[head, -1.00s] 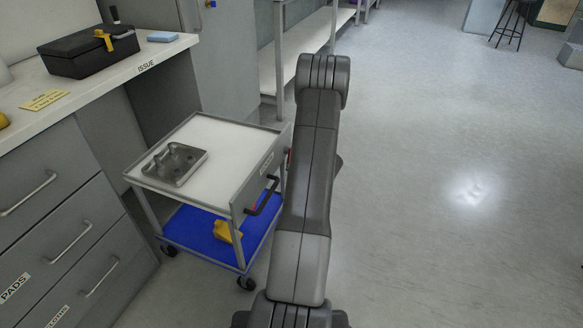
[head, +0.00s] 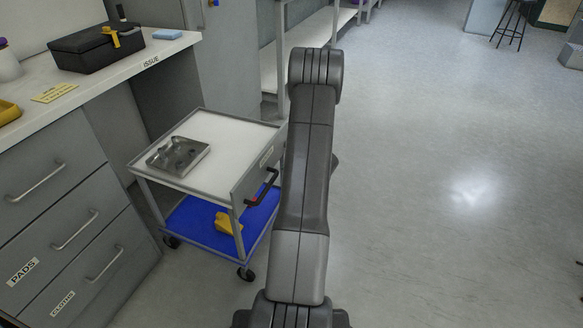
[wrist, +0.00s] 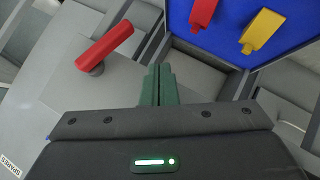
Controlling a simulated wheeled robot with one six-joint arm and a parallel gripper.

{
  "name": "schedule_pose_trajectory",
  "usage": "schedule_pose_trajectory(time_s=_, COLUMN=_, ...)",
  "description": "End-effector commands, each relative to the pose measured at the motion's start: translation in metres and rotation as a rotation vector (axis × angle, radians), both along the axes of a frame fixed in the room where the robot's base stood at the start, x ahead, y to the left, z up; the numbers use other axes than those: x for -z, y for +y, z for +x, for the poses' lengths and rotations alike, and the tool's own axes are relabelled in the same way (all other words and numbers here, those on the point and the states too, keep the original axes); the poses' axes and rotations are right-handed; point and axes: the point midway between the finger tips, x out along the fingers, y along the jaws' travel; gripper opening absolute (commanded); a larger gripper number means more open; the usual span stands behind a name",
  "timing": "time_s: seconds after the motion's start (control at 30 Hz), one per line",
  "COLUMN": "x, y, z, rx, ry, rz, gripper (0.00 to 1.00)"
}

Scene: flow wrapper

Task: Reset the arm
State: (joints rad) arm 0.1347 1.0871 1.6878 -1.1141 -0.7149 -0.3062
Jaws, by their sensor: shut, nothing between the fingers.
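My gripper shows in the wrist view, its two green fingers (wrist: 158,86) together and empty. In the head view my arm (head: 305,180) reaches forward up the middle, and the gripper is hidden. In the wrist view a red handle (wrist: 105,46) on a grey surface lies up and left of the fingertips. Up and right of them are a red item (wrist: 203,12) and a yellow item (wrist: 262,31) on a blue surface (wrist: 232,50). The fingers appear apart from all of these.
A counter (head: 130,60) with a black box (head: 97,48) and drawers is farther left. The floor right is clear.

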Motion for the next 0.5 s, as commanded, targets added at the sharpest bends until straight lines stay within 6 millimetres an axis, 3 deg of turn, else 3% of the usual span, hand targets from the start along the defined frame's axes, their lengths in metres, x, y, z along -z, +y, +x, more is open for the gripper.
schedule_pose_trajectory(time_s=0.3, x=-0.019, y=-0.029, z=-0.058, rx=0.007, ry=0.003, rz=0.002, gripper=0.0)
schedule_pose_trajectory(time_s=0.5, x=-0.022, y=-0.037, z=-0.077, rx=0.005, ry=0.001, rz=0.001, gripper=0.0)
